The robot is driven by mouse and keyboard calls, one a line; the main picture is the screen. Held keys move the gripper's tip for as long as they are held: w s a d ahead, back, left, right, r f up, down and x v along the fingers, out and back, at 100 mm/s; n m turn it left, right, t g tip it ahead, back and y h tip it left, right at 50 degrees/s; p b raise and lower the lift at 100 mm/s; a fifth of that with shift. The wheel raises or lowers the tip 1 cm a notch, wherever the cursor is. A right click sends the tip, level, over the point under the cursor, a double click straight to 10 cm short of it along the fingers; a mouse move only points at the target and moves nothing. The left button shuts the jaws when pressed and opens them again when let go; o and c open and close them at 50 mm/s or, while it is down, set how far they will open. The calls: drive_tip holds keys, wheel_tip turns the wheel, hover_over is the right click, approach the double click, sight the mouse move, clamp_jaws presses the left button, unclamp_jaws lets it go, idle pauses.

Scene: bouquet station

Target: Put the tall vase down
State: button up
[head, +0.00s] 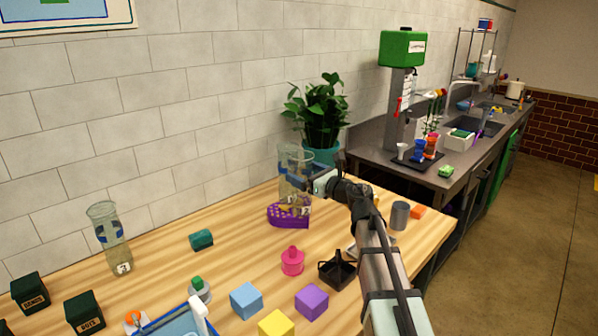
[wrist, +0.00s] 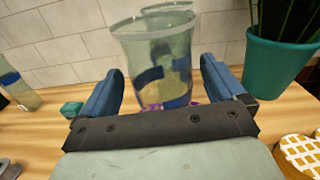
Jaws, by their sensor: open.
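A tall clear glass vase (head: 291,165) with blue patches stands upright on the wooden table near the wall. It also shows in the wrist view (wrist: 155,60), between the two blue fingers of my gripper (wrist: 163,78). My gripper (head: 306,184) is open, with a finger on each side of the vase; whether either touches it I cannot tell. A second glass rim (wrist: 205,20) shows close behind it. A purple perforated holder (head: 288,216) lies at its foot and partly hides the base. Another glass vase (head: 110,238) stands apart at the far left.
A potted plant (head: 318,112) stands behind the vase, its teal pot (wrist: 278,66) at right in the wrist view. A pink bottle (head: 292,261), a black holder (head: 337,269) and coloured cubes lie nearer. A grey cylinder (head: 399,215) stands right of my arm.

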drive_tip(key=v, duration=0.8)
drive_tip(key=shift+s+d, duration=0.25)
drive_tip(key=shift+o, duration=0.4)
